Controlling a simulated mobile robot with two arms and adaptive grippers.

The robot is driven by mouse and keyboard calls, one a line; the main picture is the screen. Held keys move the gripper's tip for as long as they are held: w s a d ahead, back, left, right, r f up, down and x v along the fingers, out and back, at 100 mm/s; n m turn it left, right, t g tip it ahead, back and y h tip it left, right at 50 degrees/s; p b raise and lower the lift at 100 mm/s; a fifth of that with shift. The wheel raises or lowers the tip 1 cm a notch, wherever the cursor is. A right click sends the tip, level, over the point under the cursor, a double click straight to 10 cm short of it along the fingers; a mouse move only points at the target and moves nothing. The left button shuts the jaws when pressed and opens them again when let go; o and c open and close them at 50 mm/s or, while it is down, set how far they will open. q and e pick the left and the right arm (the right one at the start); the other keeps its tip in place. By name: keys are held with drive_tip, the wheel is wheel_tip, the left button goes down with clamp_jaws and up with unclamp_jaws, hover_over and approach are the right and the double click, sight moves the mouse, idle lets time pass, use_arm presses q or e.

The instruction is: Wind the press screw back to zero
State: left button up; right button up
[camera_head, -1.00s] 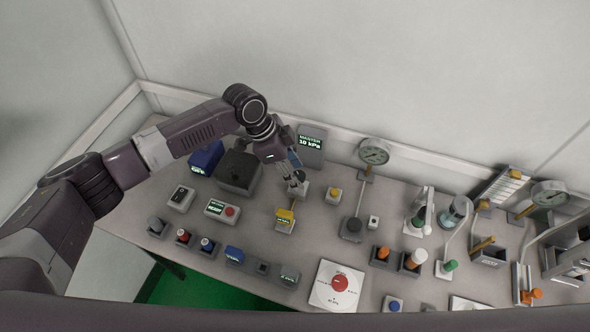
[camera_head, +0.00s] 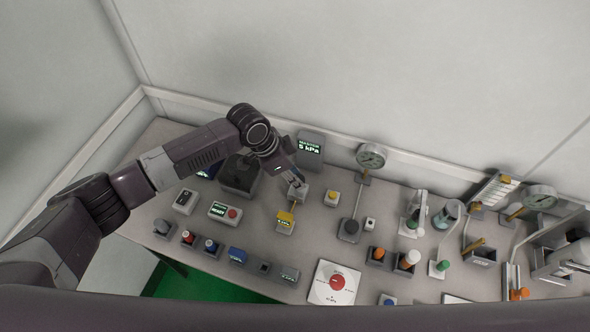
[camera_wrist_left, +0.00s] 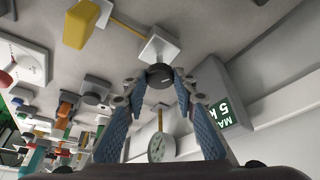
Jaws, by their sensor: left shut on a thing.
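The press screw shows in the left wrist view as a dark round knob (camera_wrist_left: 160,76) on a pale square block (camera_wrist_left: 158,48). In the head view the block (camera_head: 298,193) stands below the master display, and the gripper mostly hides the knob. My left gripper (camera_head: 295,181) reaches down over it from the left. In the left wrist view its two blue-padded fingers (camera_wrist_left: 160,82) are shut on the knob, one on each side. The master display (camera_head: 310,147) reads 5 kPa; it also shows in part in the left wrist view (camera_wrist_left: 225,110). My right gripper is not in view.
A dark box (camera_head: 240,175) stands close left of the gripper. A dial gauge (camera_head: 371,156) stands to the right. Several more devices crowd the table's right side. A wall runs behind.

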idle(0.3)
use_arm(q)
drive_tip(key=o, duration=1.2)
drive_tip(key=shift+c, duration=0.2)
drive_tip(key=v, duration=1.2)
